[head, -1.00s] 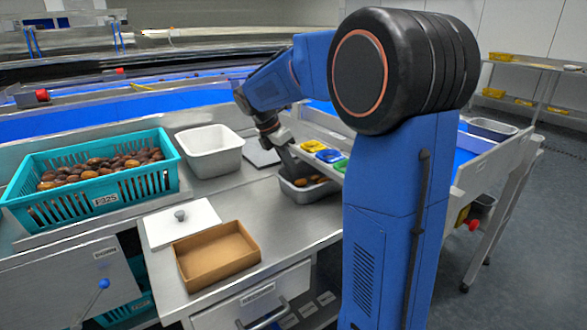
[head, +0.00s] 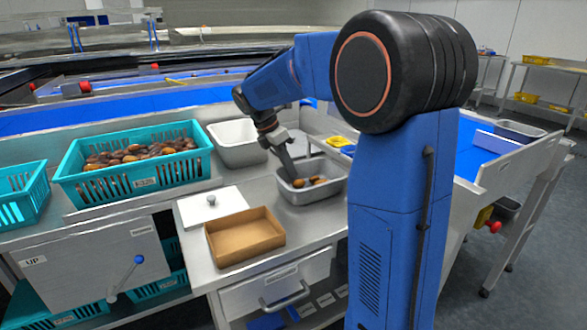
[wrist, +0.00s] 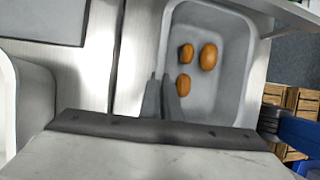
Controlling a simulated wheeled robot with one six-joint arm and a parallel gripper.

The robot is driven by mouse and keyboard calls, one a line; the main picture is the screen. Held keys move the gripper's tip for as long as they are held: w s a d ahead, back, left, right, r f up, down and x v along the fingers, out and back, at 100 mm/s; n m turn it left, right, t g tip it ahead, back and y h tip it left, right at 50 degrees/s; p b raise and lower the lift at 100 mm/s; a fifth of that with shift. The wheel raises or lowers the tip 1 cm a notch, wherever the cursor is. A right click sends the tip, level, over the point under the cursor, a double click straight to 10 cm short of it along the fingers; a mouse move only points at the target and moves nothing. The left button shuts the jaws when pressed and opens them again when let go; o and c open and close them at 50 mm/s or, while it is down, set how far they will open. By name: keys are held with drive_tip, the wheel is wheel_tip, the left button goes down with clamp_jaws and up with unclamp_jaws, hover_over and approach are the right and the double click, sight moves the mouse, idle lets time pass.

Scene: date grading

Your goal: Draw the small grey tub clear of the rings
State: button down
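The small grey tub (head: 331,187) stands on the steel counter (head: 266,195) with a few brown dates in it. It also shows in the wrist view (wrist: 220,100), holding three dates. My gripper (head: 291,180) is at the tub's left wall. In the wrist view its fingers (wrist: 162,88) sit on either side of that wall, close together on it. The yellow ring (head: 337,141) and part of a blue ring (head: 348,149) lie on a ledge behind the tub. My arm hides the other rings. The tub's opening shows free of the ledge.
A white tub (head: 236,155) stands just behind-left of my gripper. A white lidded board (head: 192,210) and a brown open box (head: 246,258) lie at the front left. A teal crate of dates (head: 87,194) stands further left. Bare counter lies between box and grey tub.

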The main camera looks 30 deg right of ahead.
drive_tip(key=shift+a, duration=0.95)
drive_tip(key=c, duration=1.9)
unclamp_jaws()
drive_tip(key=v, duration=1.7)
drive_tip(key=shift+r, duration=0.25)
